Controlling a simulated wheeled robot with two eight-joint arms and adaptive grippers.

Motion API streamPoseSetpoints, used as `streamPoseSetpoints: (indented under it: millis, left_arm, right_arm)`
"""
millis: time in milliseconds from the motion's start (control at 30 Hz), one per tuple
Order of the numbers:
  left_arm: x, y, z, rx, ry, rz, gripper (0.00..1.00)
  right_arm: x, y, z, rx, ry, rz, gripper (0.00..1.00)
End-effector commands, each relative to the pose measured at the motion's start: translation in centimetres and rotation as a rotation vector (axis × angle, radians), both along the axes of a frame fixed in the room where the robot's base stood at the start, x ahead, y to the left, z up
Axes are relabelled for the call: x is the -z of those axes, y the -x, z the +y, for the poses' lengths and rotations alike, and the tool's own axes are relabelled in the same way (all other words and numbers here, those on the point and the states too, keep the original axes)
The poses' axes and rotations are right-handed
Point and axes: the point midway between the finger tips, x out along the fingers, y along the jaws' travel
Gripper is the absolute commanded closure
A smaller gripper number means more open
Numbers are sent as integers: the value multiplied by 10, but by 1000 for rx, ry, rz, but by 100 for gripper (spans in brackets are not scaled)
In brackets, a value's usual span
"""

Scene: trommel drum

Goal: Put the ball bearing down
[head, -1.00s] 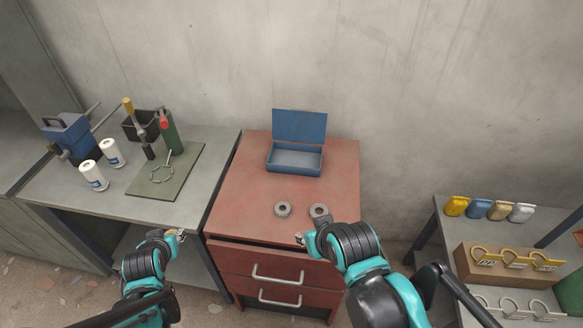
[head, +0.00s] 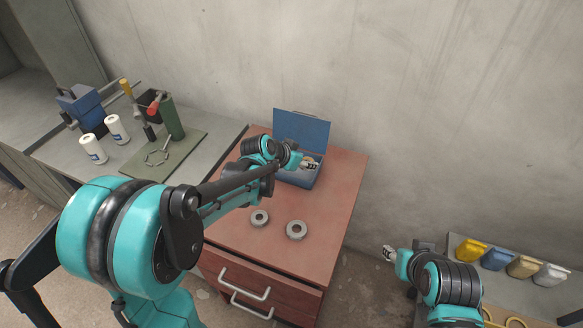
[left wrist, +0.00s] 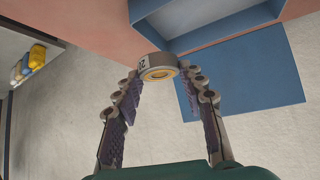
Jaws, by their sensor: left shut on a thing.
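My left gripper (head: 308,164) reaches over the open blue box (head: 297,183) on the red cabinet. It is shut on a ball bearing, a pale ring with dark markings and a yellow-orange inner ring, which shows between the fingertips in the left wrist view (left wrist: 158,66). The bearing is at the box; whether it touches the box floor I cannot tell. Two more grey rings, a left one (head: 260,218) and a right one (head: 296,230), lie on the cabinet top. My right gripper (head: 389,254) is off to the right of the cabinet, too small to read.
The box's raised blue lid (head: 302,130) stands behind my left gripper, near the wall. The red cabinet top (head: 333,205) is clear on the right. A grey bench (head: 205,160) with bottles and tools is at left.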

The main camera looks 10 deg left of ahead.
Motion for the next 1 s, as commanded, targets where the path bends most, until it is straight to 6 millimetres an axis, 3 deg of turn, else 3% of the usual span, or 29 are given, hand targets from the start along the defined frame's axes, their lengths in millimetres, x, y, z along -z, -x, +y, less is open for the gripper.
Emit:
streamPoseSetpoints:
  millis: [33, 200, 400, 567, 800, 1000]
  left_arm:
    - [13, -11, 11, -6, 0, 0, 95]
    - [37, -39, 39, -6, 1, 0, 95]
    - [52, -59, 59, -4, -1, 1, 95]
    - [59, -62, 62, -2, -1, 0, 95]
    - [94, -62, 62, -3, 0, 1, 95]
    - [94, -62, 62, -3, 0, 1, 95]
  right_arm:
    - [9, 0, 0, 0, 0, 0, 59]
    - [23, 0, 0, 0, 0, 0, 59]
    - [32, 0, 0, 0, 0, 0, 59]
    - [35, 0, 0, 0, 0, 0, 59]
    - [53, 0, 0, 0, 0, 0, 59]
    - [51, 0, 0, 0, 0, 0, 59]
